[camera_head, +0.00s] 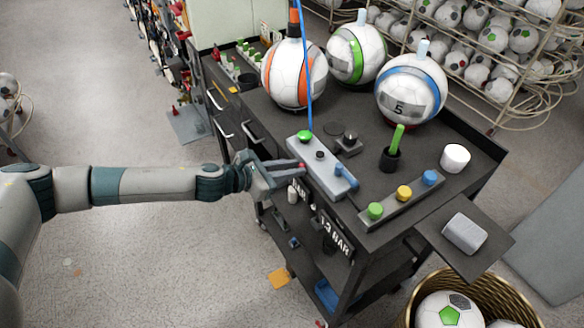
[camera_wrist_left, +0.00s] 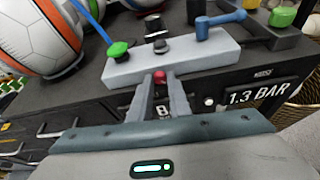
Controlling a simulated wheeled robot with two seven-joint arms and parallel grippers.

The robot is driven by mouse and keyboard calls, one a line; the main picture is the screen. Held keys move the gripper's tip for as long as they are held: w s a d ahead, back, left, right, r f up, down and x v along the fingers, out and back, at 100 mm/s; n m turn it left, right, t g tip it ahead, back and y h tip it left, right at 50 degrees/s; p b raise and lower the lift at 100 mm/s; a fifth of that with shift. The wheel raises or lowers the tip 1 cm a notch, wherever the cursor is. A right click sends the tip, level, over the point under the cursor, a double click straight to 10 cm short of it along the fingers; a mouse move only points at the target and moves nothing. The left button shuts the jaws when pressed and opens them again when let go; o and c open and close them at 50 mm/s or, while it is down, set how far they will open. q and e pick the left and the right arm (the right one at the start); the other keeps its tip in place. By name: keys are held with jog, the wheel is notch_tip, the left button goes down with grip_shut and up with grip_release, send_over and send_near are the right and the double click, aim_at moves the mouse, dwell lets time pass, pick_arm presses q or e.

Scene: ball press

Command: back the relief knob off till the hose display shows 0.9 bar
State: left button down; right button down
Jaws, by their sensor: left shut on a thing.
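A grey valve block (camera_head: 326,172) sits along the front edge of the dark cart top; it also shows in the wrist view (camera_wrist_left: 190,57). A small red knob (camera_wrist_left: 160,76) sticks out of the block's front face. My left gripper (camera_head: 301,165) reaches it from the left. In the wrist view, the left gripper's fingers (camera_wrist_left: 160,84) are closed on the red knob, which shows between their tips. The display (camera_wrist_left: 257,94) on the cart's front reads 1.3 BAR; it also shows in the head view (camera_head: 337,234). My right gripper is out of view.
A green cap (camera_head: 305,136) with a blue hose (camera_head: 308,70) and a blue lever (camera_head: 346,177) sit on the block. Several balls, including an orange-striped one (camera_head: 283,75), stand behind. A button bar (camera_head: 390,207) lies to the right.

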pick_arm(q)
jog(key=shift+w+r+n+g+p, duration=0.15)
jog(key=shift+n+g+p, duration=0.15)
jog(key=shift+n+p, duration=0.3)
jog(key=shift+a+n+g+h, duration=0.1)
jog(key=shift+n+g+h, duration=0.2)
jog(key=shift+n+h, duration=0.1)
jog(key=c, duration=1.6)
grip_release()
jog(key=shift+c, duration=0.2)
